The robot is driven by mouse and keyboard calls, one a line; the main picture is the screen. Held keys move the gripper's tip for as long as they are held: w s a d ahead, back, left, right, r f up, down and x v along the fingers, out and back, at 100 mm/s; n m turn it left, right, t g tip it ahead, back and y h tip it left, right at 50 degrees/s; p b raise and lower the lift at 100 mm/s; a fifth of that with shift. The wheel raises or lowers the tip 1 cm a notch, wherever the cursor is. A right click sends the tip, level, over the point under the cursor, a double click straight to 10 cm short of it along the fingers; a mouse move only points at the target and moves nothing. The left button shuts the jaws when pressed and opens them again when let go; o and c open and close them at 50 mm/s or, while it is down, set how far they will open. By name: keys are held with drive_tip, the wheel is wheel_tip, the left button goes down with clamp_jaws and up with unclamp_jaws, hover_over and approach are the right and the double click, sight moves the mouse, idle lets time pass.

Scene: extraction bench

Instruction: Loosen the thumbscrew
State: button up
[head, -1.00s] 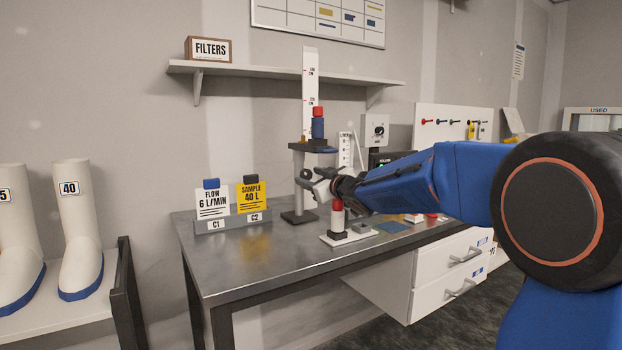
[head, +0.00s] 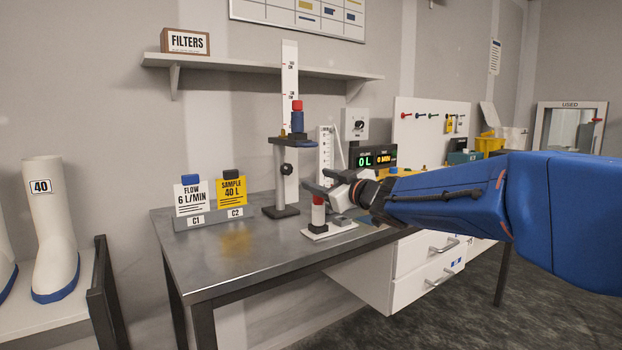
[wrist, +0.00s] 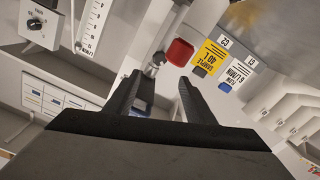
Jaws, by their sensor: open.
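The thumbscrew (head: 287,169) looks like a small black knob on the side of the upright stand (head: 278,185), below its dark carriage (head: 292,141). A red-capped blue cylinder (head: 298,120) stands on the carriage. My gripper (head: 317,184) is open and empty, to the right of and a little below the knob, apart from it in the head view. In the wrist view, its two dark fingers (wrist: 158,88) are spread with nothing between them. A small metallic part (wrist: 155,62) shows beyond them; I cannot tell whether it belongs to the thumbscrew.
A red-capped white post (head: 318,212) stands on a white base just below my gripper. The FLOW card (head: 188,199) and SAMPLE card (head: 231,191) stand in a grey holder at left. A display (head: 376,158) reads 0 L, 0 MIN. The bench's front left is clear.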

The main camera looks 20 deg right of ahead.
sight(289, 170)
drive_tip(key=shift+v, duration=1.05)
drive_tip(key=shift+x, duration=0.85)
drive_tip(key=x, duration=1.7)
drive_tip(key=shift+w+a, duration=0.15)
drive_tip(key=shift+w, duration=0.15)
drive_tip(key=c, duration=1.1)
